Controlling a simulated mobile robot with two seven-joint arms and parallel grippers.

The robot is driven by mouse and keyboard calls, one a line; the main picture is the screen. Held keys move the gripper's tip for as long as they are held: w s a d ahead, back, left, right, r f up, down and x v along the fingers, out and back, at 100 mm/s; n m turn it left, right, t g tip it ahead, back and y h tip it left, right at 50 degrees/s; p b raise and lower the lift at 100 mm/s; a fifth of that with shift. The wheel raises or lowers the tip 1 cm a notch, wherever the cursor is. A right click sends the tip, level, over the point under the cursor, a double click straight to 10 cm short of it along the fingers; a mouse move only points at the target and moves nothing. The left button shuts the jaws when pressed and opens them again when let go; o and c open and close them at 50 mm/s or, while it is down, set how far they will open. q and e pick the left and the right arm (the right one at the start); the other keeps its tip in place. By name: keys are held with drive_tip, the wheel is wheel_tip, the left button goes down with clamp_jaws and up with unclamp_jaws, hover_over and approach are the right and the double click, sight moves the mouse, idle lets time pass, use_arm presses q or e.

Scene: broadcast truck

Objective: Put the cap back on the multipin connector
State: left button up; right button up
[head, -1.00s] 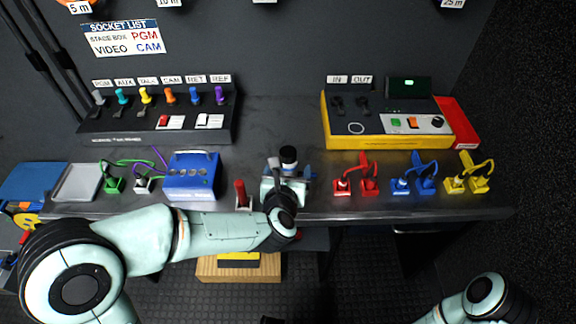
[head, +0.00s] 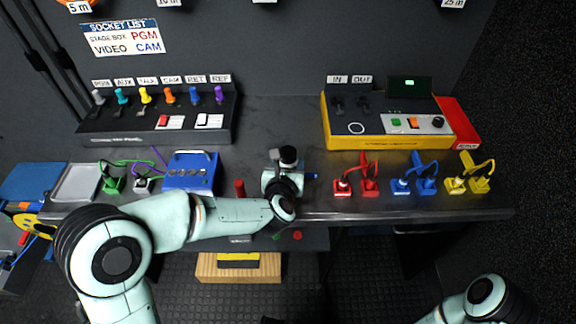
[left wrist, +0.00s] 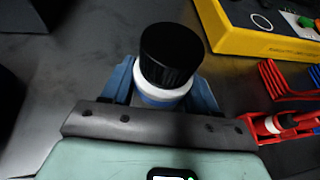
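A round piece with a black top and a white band (head: 288,155) stands near the front of the bench. In the left wrist view the same piece (left wrist: 168,58) is close and upright between the blue fingers. I cannot tell whether it is the cap, the connector or both together. My left gripper (head: 289,172) is around it, and its fingers (left wrist: 163,92) flank it closely on both sides. Whether they press on it is not clear. The piece's lower part is hidden by my gripper. My right arm shows at the lower right, with its gripper out of view.
A blue box (head: 190,172) and a red upright piece (head: 240,188) are left of my gripper. Red (head: 356,183), blue (head: 414,182) and yellow (head: 469,181) cabled plugs stand to the right. A yellow-fronted panel (head: 385,142) is behind them. Bare bench lies behind my gripper.

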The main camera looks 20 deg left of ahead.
use_arm(q)
drive_tip(key=shift+r, duration=0.1)
drive_tip(key=shift+c, duration=1.4)
wheel_tip(320, 180, up, 20)
drive_tip(key=p, duration=0.6)
drive_tip(key=shift+p, duration=0.3)
use_arm(e)
drive_tip(key=s+r+g, duration=0.1)
drive_tip(key=s+r, duration=0.2)
drive_tip(key=r, duration=0.2)
drive_tip(key=shift+a+r, duration=0.2)
drive_tip(key=shift+r, duration=0.05)
use_arm(q)
drive_tip(key=o, duration=0.7)
drive_tip(key=shift+c, duration=0.2)
drive_tip(key=c, duration=0.9)
use_arm(e)
drive_tip(key=shift+r, duration=0.1)
